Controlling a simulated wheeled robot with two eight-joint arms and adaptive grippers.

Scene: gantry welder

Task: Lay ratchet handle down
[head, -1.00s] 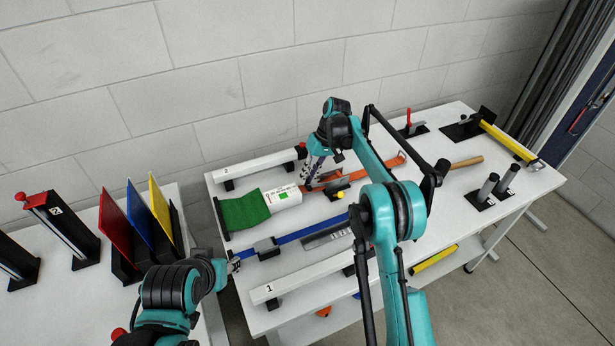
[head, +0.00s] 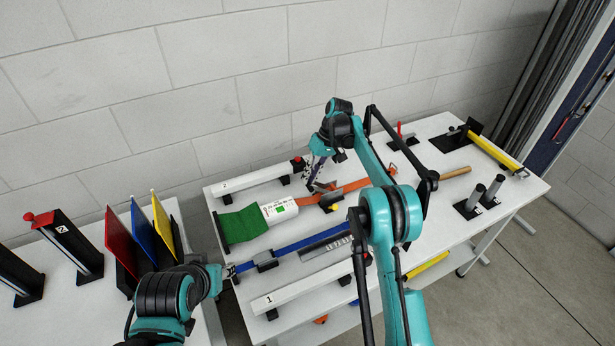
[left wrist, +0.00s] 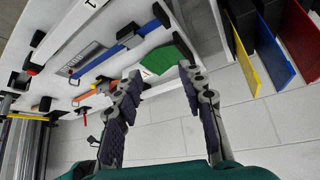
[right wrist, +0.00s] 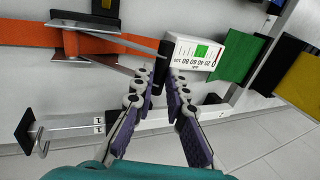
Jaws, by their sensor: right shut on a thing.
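The ratchet (right wrist: 90,68) sits on an orange strap (right wrist: 22,32) in the right wrist view. Its thin metal lever slants to a black grip (right wrist: 158,72) between the fingertips of my right gripper (right wrist: 160,85). That gripper is shut on the ratchet handle, and the grip's lower end is partly hidden by the fingers. In the head view my right gripper (head: 316,178) is low over the table, just behind the ratchet (head: 327,188). My left gripper (left wrist: 160,73) is open and empty, its fingers wide apart, near the table's left end.
A white gauge box (head: 279,211) stands beside the ratchet, with a green pad (head: 242,224) left of it. A blue strap (head: 300,240) runs in front. White rails 2 (head: 250,180) and 1 (head: 300,290) flank these straps. Coloured panels (head: 140,235) stand on the left table.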

